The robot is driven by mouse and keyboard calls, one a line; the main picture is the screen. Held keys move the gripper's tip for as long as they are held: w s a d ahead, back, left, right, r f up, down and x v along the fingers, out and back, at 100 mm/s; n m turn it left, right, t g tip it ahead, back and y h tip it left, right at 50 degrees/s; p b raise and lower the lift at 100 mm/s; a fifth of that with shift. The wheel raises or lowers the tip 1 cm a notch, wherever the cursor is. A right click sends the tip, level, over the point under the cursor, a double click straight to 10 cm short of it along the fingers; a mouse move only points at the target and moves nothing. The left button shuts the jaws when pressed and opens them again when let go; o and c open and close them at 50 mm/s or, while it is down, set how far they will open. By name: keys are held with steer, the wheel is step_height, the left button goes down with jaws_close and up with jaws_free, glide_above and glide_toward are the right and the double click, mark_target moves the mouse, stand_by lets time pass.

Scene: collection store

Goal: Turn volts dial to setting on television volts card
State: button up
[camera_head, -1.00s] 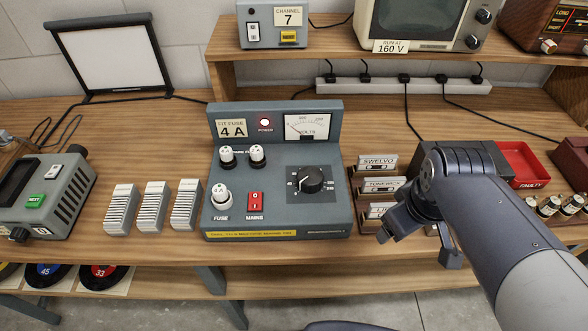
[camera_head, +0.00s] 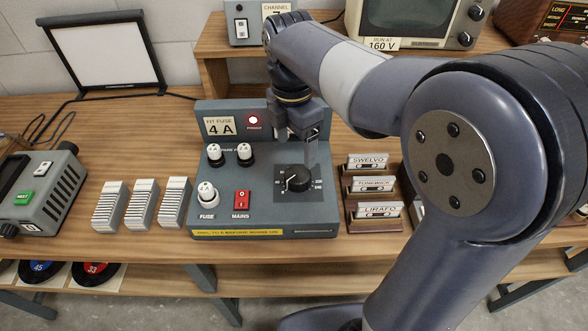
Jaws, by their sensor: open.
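The volts dial (camera_head: 299,178) is a black knob on the sloped front of the grey power unit (camera_head: 262,212). Its white pointer line faces left. The television volts card (camera_head: 381,44) reads "RUN AT 160 V" below the television screen. My gripper (camera_head: 303,152) points down just above the volts dial, open, with a finger close to the knob's far side. I cannot tell whether it touches the knob. My arm hides the volts meter at the back of the unit.
The unit also carries a lit red power lamp (camera_head: 253,120), a red mains switch (camera_head: 242,200) and a fuse holder (camera_head: 206,194). Cassettes (camera_head: 374,184) stand in racks close on the right. White slotted blocks (camera_head: 142,203) stand on the left.

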mark_target(297, 173)
steer(key=f, duration=0.8)
steer(key=shift+s+d+f, duration=0.1)
steer(key=shift+s+d, duration=0.1)
steer(key=shift+s, duration=0.05)
steer(key=c, duration=1)
steer(key=shift+o, duration=0.2)
